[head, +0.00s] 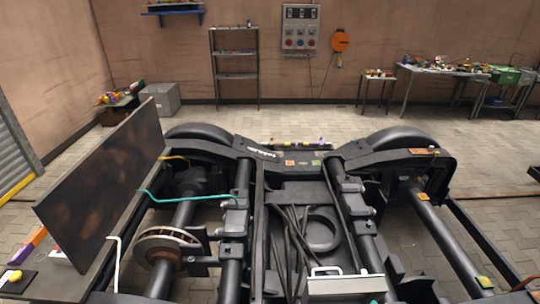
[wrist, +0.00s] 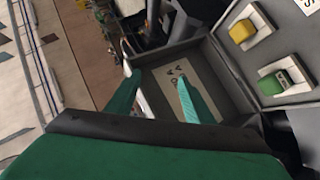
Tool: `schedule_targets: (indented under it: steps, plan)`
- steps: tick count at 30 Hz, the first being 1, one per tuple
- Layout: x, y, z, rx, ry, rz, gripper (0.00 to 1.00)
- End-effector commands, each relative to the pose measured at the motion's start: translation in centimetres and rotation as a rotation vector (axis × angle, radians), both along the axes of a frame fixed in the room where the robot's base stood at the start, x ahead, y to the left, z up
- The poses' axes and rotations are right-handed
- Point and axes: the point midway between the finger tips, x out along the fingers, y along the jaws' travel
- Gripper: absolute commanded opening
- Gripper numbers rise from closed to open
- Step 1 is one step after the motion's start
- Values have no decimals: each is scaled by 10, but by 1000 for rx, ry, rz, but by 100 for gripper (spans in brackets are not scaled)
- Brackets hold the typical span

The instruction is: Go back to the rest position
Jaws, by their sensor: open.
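My gripper (wrist: 158,76) shows only in the wrist view. Its two green fingers are apart, with nothing held between them. Behind the fingertips is a dark grey open case (wrist: 215,62) with a pale label on its floor; I cannot tell how far the fingertips are from it. My arm and gripper do not show in the head view.
The dark bogie frame (head: 258,215) fills the head view's foreground. A tall brown plate (head: 105,175) stands on its left. A pale box with a handle (head: 345,284) is at the front. In the wrist view, yellow (wrist: 242,31) and green (wrist: 275,83) pieces sit in pale holders.

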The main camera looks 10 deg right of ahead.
Motion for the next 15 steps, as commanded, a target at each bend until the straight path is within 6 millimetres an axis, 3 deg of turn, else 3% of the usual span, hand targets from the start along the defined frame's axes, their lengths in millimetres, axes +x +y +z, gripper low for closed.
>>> schedule_targets:
  steps: [8,15]
  plan:
    - [-31,89,-22,86,-108,229,48]
    - [-76,180,-31,268,-215,377,48]
